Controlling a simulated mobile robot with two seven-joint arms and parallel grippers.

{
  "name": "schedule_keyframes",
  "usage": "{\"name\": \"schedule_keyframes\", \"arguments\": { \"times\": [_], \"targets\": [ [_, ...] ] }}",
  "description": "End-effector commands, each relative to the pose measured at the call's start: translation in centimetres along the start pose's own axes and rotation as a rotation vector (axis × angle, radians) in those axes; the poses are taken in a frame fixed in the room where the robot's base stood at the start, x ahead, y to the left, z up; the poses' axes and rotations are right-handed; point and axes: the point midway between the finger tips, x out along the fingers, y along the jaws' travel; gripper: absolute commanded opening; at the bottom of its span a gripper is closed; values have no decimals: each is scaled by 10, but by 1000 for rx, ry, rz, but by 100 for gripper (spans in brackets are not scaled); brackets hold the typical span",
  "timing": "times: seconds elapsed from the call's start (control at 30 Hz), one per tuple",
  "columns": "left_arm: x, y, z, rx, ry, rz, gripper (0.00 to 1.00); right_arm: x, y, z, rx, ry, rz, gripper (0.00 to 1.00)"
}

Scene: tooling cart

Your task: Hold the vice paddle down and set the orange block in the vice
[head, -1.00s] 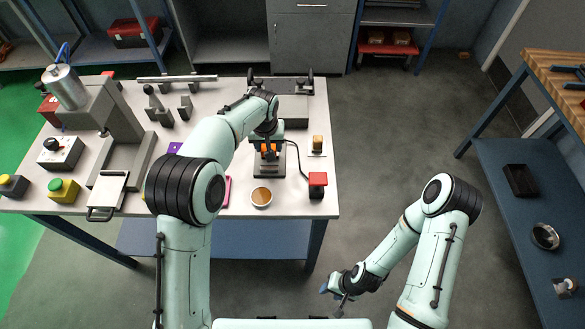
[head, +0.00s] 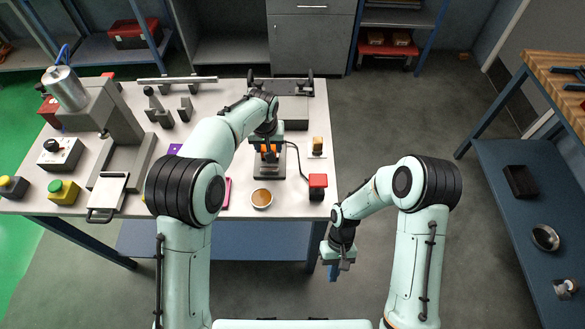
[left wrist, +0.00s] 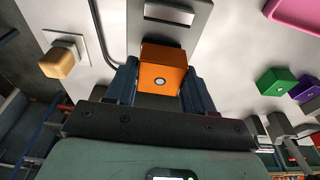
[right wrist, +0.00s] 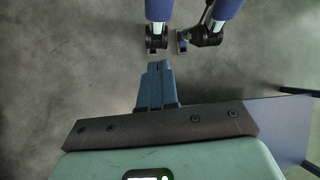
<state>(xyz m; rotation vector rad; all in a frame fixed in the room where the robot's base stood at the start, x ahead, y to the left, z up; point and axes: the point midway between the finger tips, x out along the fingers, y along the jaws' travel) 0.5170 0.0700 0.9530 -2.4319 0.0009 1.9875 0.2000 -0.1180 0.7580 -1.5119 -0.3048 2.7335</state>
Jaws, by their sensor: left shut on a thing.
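The orange block (left wrist: 163,72) sits between the fingers of my left gripper (left wrist: 163,88), which is shut on it. In the head view the orange block (head: 268,148) shows partly under my left gripper (head: 267,138), over the dark grey vice (head: 266,170). Whether the block touches the vice is hidden. The vice paddle (head: 318,181), a red pad on a dark base, stands near the table's front right corner, with a cable running toward the vice. My right gripper (head: 336,268) is empty, off the table's front edge, fingers pointing down; its fingers (right wrist: 156,85) look closed together.
A round bowl (head: 261,197) stands in front of the vice. A yellow block (head: 318,144) sits on a small plate to its right; it also shows in the left wrist view (left wrist: 57,63). The table's legs with castors (right wrist: 158,30) show ahead of the right gripper. Purple and green blocks (left wrist: 277,81) lie nearby.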

Motion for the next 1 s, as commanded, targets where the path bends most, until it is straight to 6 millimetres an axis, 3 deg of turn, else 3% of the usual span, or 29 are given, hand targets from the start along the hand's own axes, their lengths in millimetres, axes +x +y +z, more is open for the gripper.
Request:
{"name": "schedule_keyframes", "arguments": {
  "times": [0.27, 0.5, 0.7, 0.83, 1.0],
  "targets": [
    [0, 0, 0, 0, 1, 0, 23, -120, -9, 9, -93, -117, 258, 0],
    [0, 0, 0, 0, 1, 0, 23, -232, -41, -14, -214, 116, 301, 0],
    [0, 0, 0, 0, 1, 0, 23, -312, -66, -23, -308, 342, 293, 0],
    [0, 0, 0, 0, 1, 0, 23, -345, -75, -23, -348, 443, 287, 0],
    [0, 0, 0, 0, 1, 0, 23, -363, -80, -23, -370, 502, 283, 0]
  ]
}}
